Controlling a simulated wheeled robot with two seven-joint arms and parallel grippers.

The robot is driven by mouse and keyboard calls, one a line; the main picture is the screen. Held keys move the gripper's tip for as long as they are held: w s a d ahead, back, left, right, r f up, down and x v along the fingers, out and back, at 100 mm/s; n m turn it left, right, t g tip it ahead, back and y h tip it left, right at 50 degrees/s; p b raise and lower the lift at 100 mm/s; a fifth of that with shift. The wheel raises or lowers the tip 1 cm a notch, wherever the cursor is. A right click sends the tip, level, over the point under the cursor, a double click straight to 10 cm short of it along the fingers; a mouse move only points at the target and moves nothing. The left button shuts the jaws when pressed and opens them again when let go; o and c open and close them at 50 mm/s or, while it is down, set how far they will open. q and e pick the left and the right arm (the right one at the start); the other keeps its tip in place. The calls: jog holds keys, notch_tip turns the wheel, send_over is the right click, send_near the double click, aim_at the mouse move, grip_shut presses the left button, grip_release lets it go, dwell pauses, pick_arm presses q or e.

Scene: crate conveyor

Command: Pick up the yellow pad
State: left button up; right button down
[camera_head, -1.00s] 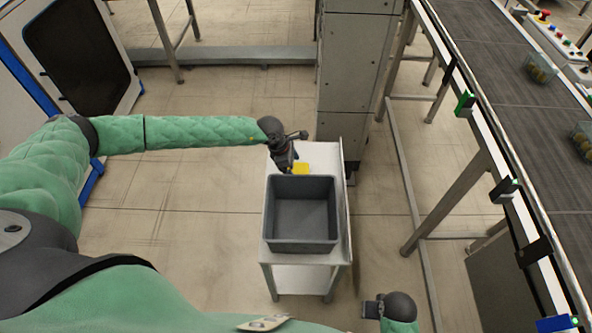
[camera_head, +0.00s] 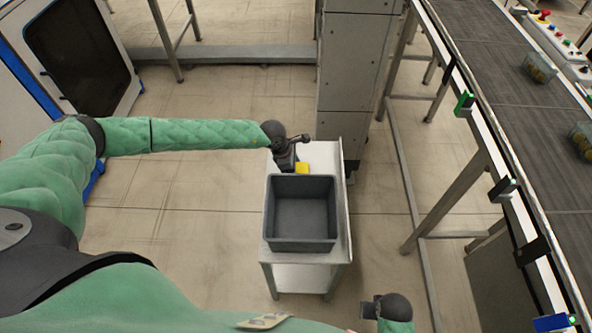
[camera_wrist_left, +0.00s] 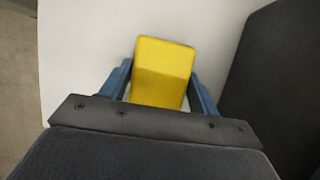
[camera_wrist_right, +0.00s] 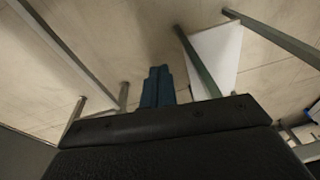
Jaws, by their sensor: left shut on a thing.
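The yellow pad (camera_head: 302,168) is a small block on the white table, just behind the grey crate. In the left wrist view the pad (camera_wrist_left: 163,72) lies between the two blue fingers of my left gripper (camera_wrist_left: 160,88), which is shut on it. In the head view my left gripper (camera_head: 293,167) reaches down at the pad's left side and partly hides it. My right gripper (camera_wrist_right: 158,85) has its blue fingers together and empty in the right wrist view. In the head view it is low at the right, away from the table.
A grey empty crate (camera_head: 301,246) stands on the small white table (camera_head: 322,152), close in front of the pad. A grey metal column (camera_head: 357,60) rises behind the table. A conveyor (camera_head: 500,75) carrying clear boxes (camera_head: 539,68) runs along the right.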

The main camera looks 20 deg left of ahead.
pick_arm(q)
jog(key=shift+r, duration=0.15)
